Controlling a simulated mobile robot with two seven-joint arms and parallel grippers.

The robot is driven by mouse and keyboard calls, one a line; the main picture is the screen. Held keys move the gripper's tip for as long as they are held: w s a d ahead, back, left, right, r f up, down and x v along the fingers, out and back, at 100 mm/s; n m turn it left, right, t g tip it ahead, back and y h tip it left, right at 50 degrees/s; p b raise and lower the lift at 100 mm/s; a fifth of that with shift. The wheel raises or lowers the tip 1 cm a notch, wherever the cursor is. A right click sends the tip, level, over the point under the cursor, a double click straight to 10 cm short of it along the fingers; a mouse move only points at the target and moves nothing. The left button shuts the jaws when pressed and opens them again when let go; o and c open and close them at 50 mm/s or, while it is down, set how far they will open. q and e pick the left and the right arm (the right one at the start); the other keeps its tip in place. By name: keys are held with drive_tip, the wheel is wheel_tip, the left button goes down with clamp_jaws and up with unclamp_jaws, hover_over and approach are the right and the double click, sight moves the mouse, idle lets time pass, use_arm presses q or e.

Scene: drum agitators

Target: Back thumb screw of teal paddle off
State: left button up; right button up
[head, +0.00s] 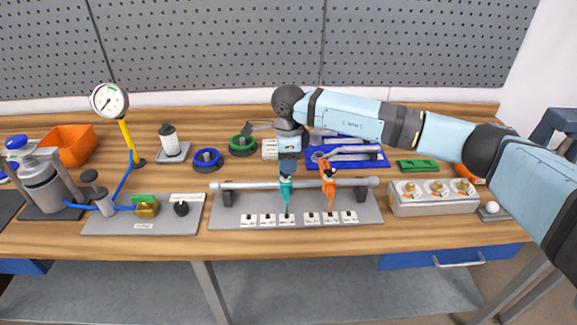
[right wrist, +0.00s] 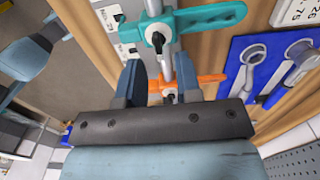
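The teal paddle (head: 286,190) hangs on the horizontal metal shaft (head: 245,185) of the grey stand, left of the orange paddle (head: 329,188). My right gripper (head: 288,170) points down just above the teal paddle's hub and partly covers it. In the right wrist view, the teal paddle (right wrist: 190,20) has a dark thumb screw (right wrist: 158,40) on its hub. The fingers of my right gripper (right wrist: 160,72) are apart, with the screw seen beyond the gap between them. Contact cannot be told. The orange paddle (right wrist: 205,79) shows lower down. My left gripper is not in view.
A blue tray (head: 374,161) with wrenches lies behind the stand's right side. Green (head: 242,146) and blue (head: 207,160) rings lie behind its left side. A grey box with brass fittings (head: 435,205) stands to the right. Small white labels lie along the stand's front.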

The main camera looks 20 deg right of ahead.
drive_tip(key=shift+f, duration=1.25)
clamp_jaws()
